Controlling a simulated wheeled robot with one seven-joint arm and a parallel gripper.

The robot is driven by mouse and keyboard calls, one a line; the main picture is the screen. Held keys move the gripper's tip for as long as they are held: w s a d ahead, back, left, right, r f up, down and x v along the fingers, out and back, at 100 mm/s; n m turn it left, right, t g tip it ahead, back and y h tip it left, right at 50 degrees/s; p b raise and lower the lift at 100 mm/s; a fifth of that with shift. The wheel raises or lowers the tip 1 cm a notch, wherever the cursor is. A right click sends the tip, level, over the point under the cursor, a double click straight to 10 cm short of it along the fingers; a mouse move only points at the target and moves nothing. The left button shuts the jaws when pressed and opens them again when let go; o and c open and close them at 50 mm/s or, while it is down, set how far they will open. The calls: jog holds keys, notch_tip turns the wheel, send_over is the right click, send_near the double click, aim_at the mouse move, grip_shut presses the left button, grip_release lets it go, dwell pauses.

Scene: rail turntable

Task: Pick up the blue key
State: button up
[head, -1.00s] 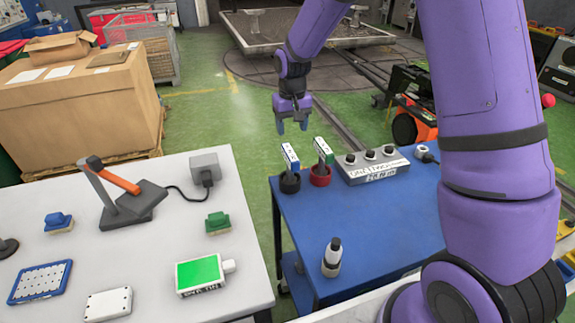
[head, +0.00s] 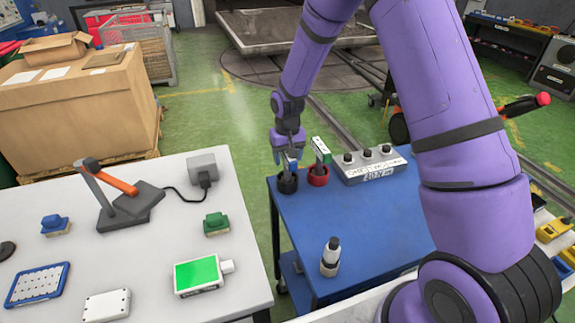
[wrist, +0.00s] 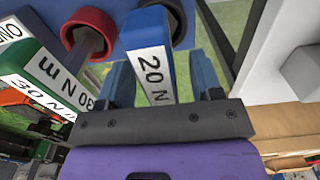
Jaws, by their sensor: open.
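The blue key (wrist: 152,55), with a white label reading 20 N, stands in a black round holder (head: 287,184) at the far left corner of the blue table (head: 345,221). In the head view the key is mostly hidden by my gripper (head: 286,152). My gripper is open and has come down over the key's upper part. In the wrist view its two blue fingers stand on either side of the key, which shows between them. I cannot tell whether either finger touches it.
A green key (head: 321,149) stands in a red holder (head: 318,177) just right of the blue key. A grey control box (head: 372,166) is further right. A small black-and-white bottle-like object (head: 330,257) stands nearer. The white table (head: 150,255) is at left.

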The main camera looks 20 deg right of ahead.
jog(key=shift+f, duration=0.65)
grip_shut()
jog(key=shift+r, duration=0.1)
